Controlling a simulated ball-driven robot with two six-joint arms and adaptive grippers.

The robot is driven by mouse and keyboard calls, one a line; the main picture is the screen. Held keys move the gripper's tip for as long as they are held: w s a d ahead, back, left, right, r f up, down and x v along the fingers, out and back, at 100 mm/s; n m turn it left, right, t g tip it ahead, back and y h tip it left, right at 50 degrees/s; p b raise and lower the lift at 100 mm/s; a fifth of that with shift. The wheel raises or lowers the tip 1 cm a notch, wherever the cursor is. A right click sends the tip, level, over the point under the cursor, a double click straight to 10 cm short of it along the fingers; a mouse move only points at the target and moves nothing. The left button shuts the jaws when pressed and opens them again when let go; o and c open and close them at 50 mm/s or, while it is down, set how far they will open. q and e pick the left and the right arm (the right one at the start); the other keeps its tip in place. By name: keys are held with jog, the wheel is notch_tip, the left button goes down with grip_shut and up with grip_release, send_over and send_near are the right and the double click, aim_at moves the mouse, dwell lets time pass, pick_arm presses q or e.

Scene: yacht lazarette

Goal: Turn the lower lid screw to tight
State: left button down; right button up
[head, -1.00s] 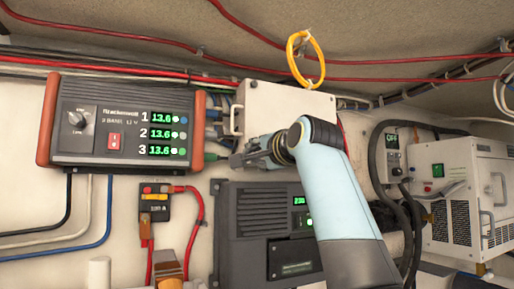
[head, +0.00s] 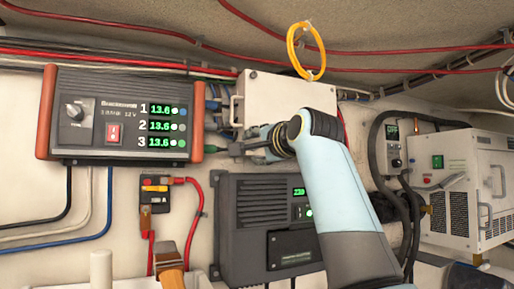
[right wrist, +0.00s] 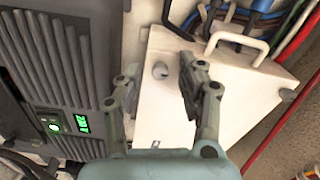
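The white lid box (head: 290,92) is fixed to the wall in the head view, with a handle on its left side. In the right wrist view its lid (right wrist: 222,92) fills the middle. A small, pale, rounded screw (right wrist: 160,70) stands out near the lid edge facing the grey unit, which is the lower edge in the head view. My right gripper (right wrist: 157,80) is open, its two fingers on either side of the screw with gaps. In the head view my right gripper (head: 250,148) is at the box's lower left and partly hides it. My left gripper is not in view.
The grey unit (head: 258,215) with a green display sits just below the box. The three-display charger (head: 125,118) is to the left. Cables and the lid's handle (right wrist: 237,42) are close to the fingers. A yellow loop (head: 292,52) hangs above.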

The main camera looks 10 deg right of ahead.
jog(key=s+d, duration=0.2)
jog(key=s, duration=0.9)
jog(key=shift+s+d, duration=0.15)
jog(key=shift+s, duration=0.25)
